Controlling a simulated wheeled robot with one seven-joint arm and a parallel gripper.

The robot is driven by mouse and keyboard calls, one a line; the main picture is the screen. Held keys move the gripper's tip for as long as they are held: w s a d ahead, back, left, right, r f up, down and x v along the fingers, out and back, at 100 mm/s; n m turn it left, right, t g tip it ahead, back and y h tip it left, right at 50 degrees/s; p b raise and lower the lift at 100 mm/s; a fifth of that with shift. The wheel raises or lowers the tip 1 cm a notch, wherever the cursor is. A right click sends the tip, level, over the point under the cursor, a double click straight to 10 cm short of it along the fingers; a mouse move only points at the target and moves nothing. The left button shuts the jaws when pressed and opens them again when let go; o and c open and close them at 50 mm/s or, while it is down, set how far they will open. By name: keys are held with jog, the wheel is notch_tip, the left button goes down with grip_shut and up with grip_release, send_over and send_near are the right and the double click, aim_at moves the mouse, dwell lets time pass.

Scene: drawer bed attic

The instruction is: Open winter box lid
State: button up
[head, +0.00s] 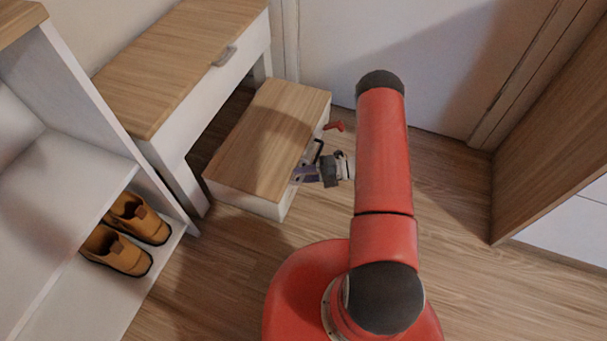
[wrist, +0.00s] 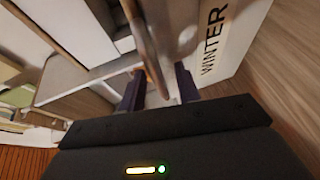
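The winter box has a wood-coloured lid (head: 268,135) that lies closed on a white body (head: 245,203). In the wrist view its white face (wrist: 222,45) carries the word WINTER. A dark handle (head: 316,152) shows at the box's right side. My gripper (head: 305,174) is at that side, close to the lid's edge, with its purple fingers towards the box. In the wrist view the fingers of my gripper (wrist: 160,88) are apart, with a narrow strip between them. I cannot tell whether they touch it.
A wood-topped white desk with a drawer (head: 180,60) stands behind and left of the box. A white shelf (head: 160,255) with tan shoes (head: 118,248) is at left. A wood-and-white cabinet (head: 555,150) stands at right. Floor (head: 470,240) is clear between my arm and the cabinet.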

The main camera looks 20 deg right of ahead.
jog(key=shift+a, duration=0.1)
grip_shut()
dwell(0.3)
